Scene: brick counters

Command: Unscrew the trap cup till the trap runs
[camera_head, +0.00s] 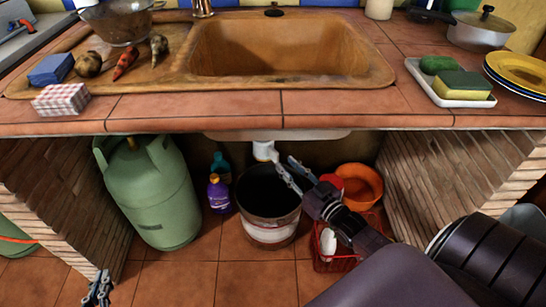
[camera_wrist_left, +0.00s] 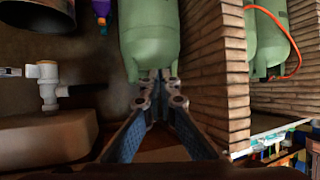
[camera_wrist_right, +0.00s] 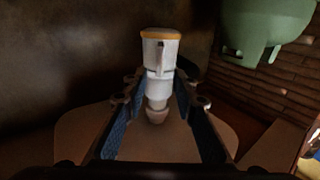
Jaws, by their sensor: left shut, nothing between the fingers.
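The white trap (camera_head: 264,151) hangs under the sink, above the bucket (camera_head: 268,200). It also shows in the left wrist view (camera_wrist_left: 48,92). In the right wrist view, which is upside down, the trap cup (camera_wrist_right: 160,55) is a white cylinder with an orange band. My right gripper (camera_head: 284,168) is open beside the trap. Its fingers (camera_wrist_right: 160,92) lie on either side of the trap in the wrist view; I cannot tell whether they touch it. My left gripper (camera_head: 104,277) is shut and empty, low at the left in the head view, with its tips together (camera_wrist_left: 158,76).
A green gas bottle (camera_head: 153,190) stands left of the bucket, beside a purple bottle (camera_head: 218,194). Brick walls (camera_head: 440,165) flank the space under the counter (camera_head: 240,108).

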